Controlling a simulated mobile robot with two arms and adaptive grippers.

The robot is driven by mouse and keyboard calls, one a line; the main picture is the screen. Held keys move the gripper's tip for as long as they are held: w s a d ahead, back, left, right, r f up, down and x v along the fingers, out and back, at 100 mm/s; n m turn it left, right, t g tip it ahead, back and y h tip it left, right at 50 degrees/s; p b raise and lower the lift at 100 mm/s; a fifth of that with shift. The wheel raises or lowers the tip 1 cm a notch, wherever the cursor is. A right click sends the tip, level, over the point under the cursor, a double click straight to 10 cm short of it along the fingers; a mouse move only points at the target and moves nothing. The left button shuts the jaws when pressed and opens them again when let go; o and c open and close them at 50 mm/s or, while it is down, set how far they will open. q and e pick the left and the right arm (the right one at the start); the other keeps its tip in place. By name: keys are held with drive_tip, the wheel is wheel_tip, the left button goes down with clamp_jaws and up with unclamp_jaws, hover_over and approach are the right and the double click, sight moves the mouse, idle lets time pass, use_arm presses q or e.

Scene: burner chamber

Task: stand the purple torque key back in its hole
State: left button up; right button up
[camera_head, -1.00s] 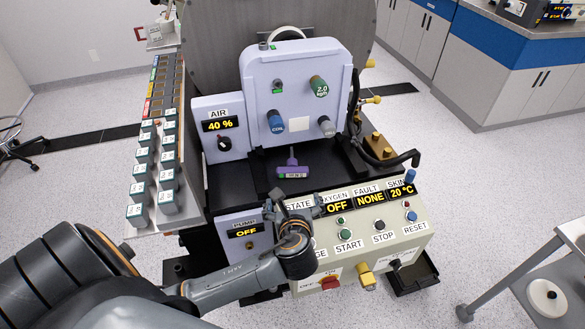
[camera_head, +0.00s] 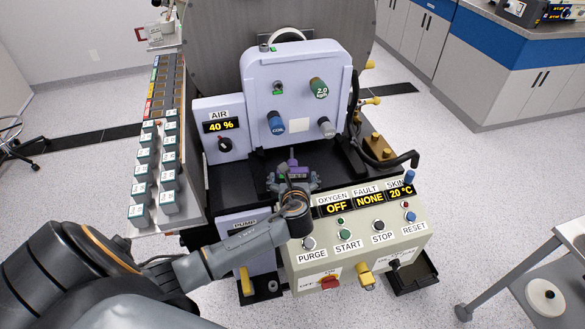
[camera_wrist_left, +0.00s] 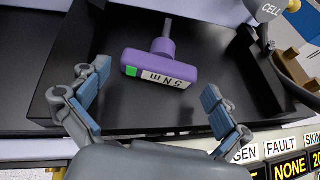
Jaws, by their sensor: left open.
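The purple torque key (camera_wrist_left: 160,68) lies in the dark tray (camera_wrist_left: 115,25) in the left wrist view. Its wide handle bears a white label and a green patch, and its shaft points away from my gripper. The key also shows in the head view (camera_head: 294,171), partly covered by my gripper. My left gripper (camera_wrist_left: 153,105) is open, with one finger on each side of the handle and the handle a little beyond the fingertips. It also shows in the head view (camera_head: 292,180). I cannot make out the key's hole. My right gripper is not in view.
The lilac panel (camera_head: 298,98) with several knobs stands behind the key. The control box (camera_head: 355,240) with buttons and displays is in front. A rack of labelled blocks (camera_head: 155,165) is at left. A black hose (camera_head: 385,160) curves at right.

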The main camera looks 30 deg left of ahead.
use_arm(q)
drive_tip(key=shift+x, duration=1.15)
drive_tip(key=shift+d, duration=0.1)
drive_tip(key=c, duration=1)
drive_tip(key=shift+r, duration=0.1)
drive_tip(key=shift+c, duration=1)
drive_tip(key=shift+r, duration=0.1)
